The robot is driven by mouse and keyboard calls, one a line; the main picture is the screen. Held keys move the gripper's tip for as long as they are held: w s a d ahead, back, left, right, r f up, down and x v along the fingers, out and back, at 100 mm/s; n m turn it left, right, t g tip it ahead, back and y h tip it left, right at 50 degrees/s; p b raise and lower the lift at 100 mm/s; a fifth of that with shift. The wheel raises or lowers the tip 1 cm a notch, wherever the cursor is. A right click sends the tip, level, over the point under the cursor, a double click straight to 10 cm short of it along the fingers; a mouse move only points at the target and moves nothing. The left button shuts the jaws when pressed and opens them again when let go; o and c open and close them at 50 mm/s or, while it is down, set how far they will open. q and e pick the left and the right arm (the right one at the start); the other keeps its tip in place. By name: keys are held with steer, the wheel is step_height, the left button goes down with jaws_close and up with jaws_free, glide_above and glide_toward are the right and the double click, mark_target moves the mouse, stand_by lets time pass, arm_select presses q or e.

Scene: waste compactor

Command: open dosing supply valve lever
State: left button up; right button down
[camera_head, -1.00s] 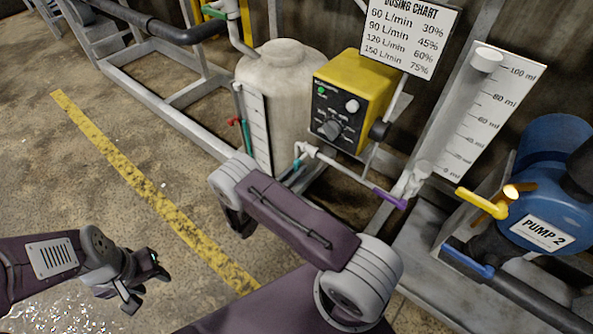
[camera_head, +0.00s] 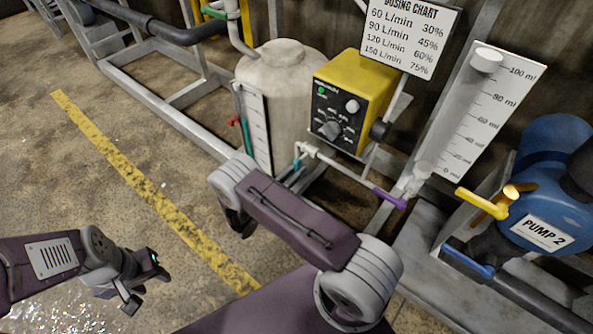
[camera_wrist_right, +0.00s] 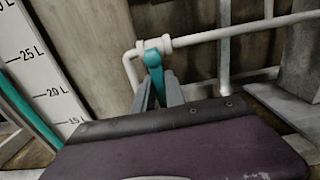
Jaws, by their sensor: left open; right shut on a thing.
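The teal valve lever (camera_wrist_right: 154,72) hangs from a white pipe fitting in the right wrist view, pointing down towards the camera. My right gripper (camera_wrist_right: 158,92) is shut on it, with one grey finger on each side. In the head view the teal lever (camera_head: 296,165) shows just beyond my right forearm, below the white pipe. My right gripper's fingertips are hidden there. My left gripper (camera_head: 147,281) is open and empty, low at the left above the floor, far from the lever.
A yellow dosing pump (camera_head: 369,90) stands above the lever, next to a pale tank (camera_head: 284,85). A purple lever (camera_head: 390,199), a yellow lever (camera_head: 482,203) and a blue lever (camera_head: 468,263) lie right. The floor around the yellow line (camera_head: 150,190) is clear.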

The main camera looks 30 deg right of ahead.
stand_by(0.5)
steer(key=shift+s+d+r+n+p, duration=0.25)
steer(key=shift+s+r+n+p, duration=0.35)
steer(key=shift+n+p, duration=1.6)
steer(key=shift+s+d+r+n+p, duration=0.2)
steer(key=shift+s+r+n+p, duration=0.4)
steer(key=shift+n, duration=3.2)
steer(key=shift+s+d+r+n+p, duration=0.25)
steer(key=shift+s+r+n+p, duration=0.75)
steer(key=shift+n, duration=2)
steer(key=shift+w+f+p, duration=0.3)
steer(key=shift+w, duration=0.1)
steer(key=c, duration=1.4)
jaws_free()
steer(key=shift+a, duration=0.1)
